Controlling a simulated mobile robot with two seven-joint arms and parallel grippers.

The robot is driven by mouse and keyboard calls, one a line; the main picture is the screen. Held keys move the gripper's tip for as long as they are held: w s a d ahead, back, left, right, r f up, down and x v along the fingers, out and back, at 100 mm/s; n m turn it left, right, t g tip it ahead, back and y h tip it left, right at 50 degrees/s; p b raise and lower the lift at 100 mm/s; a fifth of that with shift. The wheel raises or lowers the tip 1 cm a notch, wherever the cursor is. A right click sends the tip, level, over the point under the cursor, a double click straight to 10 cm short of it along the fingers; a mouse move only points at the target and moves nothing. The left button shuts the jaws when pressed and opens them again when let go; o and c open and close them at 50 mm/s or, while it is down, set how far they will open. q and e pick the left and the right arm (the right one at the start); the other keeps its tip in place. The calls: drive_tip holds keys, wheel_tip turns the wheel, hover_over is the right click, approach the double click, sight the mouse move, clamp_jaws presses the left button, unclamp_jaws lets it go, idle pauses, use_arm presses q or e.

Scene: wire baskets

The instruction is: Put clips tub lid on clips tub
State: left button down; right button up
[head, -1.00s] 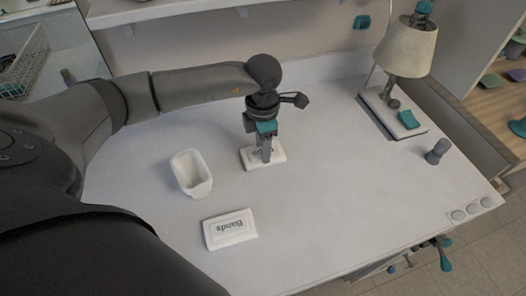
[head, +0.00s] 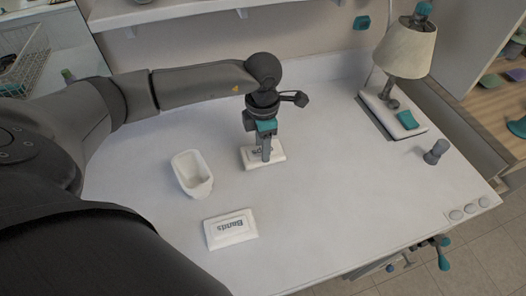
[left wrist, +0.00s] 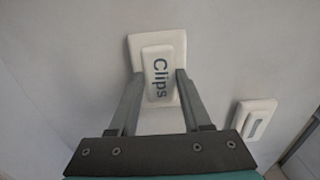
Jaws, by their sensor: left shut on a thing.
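The clips tub lid (head: 277,154) is a white rectangular plate with a raised block, near the middle of the desk in the head view. It shows in the left wrist view (left wrist: 158,62) with "Clips" on its block. My left gripper (head: 266,157) points down from above and is shut on it, one finger on each side of the block. I cannot tell whether the lid touches the desk. A white open tub (head: 204,188) stands upright to the left of the lid; no label on it is readable. My right gripper is not in view.
A white lid marked "Bands" (head: 231,229) lies in front of the tub. A lamp (head: 406,50) stands on a base at the back right, and a small grey object (head: 436,151) is at the right. The desk's middle right is clear.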

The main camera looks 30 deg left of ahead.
use_arm(q)
drive_tip(key=shift+r, duration=0.15)
drive_tip(key=shift+r+p, duration=1.3)
drive_tip(key=shift+r, duration=0.35)
